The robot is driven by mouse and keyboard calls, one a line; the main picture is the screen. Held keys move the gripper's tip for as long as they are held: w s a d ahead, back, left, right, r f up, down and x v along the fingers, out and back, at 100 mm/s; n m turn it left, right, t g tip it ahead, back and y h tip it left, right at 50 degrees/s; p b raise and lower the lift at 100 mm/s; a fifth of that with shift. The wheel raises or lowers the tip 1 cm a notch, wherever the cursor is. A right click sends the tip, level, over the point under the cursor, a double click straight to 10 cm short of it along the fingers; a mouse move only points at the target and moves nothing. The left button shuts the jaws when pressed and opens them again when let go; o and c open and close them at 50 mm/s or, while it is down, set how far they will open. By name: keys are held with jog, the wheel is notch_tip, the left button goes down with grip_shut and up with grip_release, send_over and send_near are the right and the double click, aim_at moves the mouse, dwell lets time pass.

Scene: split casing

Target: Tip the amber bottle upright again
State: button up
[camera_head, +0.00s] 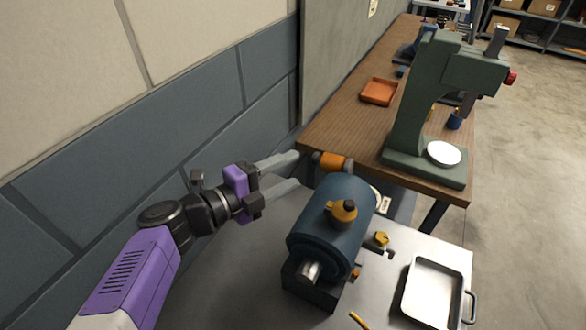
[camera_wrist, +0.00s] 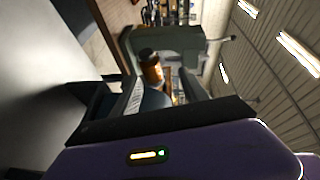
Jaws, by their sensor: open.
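The amber bottle (camera_head: 333,162) lies on its side behind the blue cylindrical casing (camera_head: 318,220) in the head view. Its lower part is partly hidden by the casing, and I cannot tell what surface bears it. In the wrist view the amber bottle (camera_wrist: 152,72) shows its black cap and amber body beyond the fingers. My gripper (camera_head: 297,170) is open, coming in from the left with its two grey fingers pointing at the bottle. The bottle appears just ahead of the fingertips; contact cannot be told. The gripper also shows in the wrist view (camera_wrist: 163,88).
The casing, with a yellow-and-black knob on top, stands close right of my fingers. A metal tray (camera_head: 405,300) lies on the grey table. A green press (camera_head: 428,105) and an orange tray (camera_head: 379,91) stand on the wooden bench (camera_head: 345,120). A wall (camera_head: 150,150) runs along the left.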

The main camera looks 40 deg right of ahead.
jog(key=shift+a+r, duration=0.15)
jog(key=shift+a, duration=1)
